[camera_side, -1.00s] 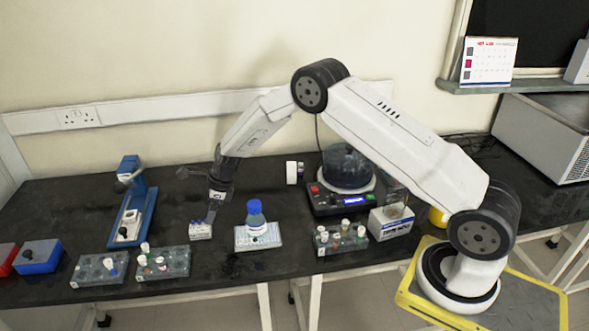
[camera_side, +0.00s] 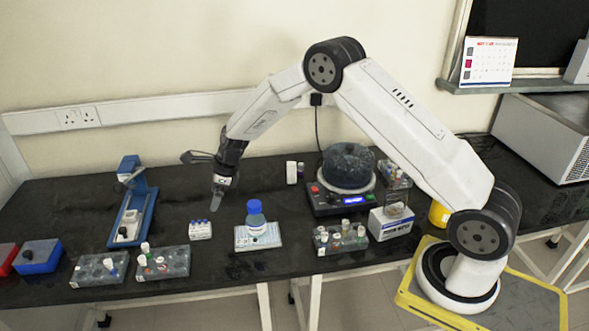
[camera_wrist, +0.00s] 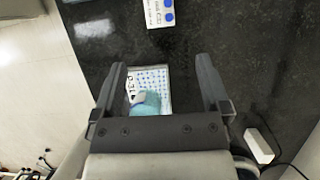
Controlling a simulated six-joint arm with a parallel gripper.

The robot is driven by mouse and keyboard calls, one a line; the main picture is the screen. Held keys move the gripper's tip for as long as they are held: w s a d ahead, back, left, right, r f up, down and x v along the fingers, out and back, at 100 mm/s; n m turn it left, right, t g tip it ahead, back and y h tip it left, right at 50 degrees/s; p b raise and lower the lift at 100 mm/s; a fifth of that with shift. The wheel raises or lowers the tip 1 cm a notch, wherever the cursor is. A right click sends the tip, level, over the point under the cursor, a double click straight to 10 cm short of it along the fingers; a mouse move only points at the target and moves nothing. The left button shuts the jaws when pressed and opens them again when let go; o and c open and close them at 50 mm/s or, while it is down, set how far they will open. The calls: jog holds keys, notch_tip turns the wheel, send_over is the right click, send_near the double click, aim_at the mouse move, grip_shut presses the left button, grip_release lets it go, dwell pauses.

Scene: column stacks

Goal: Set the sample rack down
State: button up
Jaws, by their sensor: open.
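The sample rack (camera_side: 200,229) is a small white block with dark-topped vials, sitting upright on the black bench. In the wrist view the sample rack (camera_wrist: 158,12) shows blue round caps and printed lettering at the top edge, partly cut off by the frame. My gripper (camera_side: 216,203) is above and slightly right of the rack, apart from it. In the wrist view my gripper (camera_wrist: 160,70) has its two fingers spread wide with nothing held between them.
A blue-capped bottle (camera_side: 256,216) stands on a patterned white mat (camera_side: 242,244) just right of the rack. Grey tube racks (camera_side: 163,264) stand at front left, another tube rack (camera_side: 341,238) to the right. A stirrer-like device (camera_side: 340,203) stands behind. Bare bench lies left of the rack.

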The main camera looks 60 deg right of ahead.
jog(key=s+r+n+h, duration=0.1)
jog(key=s+r+n, duration=0.2)
jog(key=s+n, duration=0.6)
jog(key=s+r+n+h, duration=0.1)
jog(key=s+r+n, duration=0.2)
jog(key=s+n, duration=0.6)
jog(key=s+r+n+h, duration=0.1)
jog(key=s+r+n, duration=0.2)
jog(key=s+n, duration=0.6)
jog(key=s, duration=0.3)
jog(key=shift+d+r+g, duration=0.25)
jog(key=shift+g, duration=0.05)
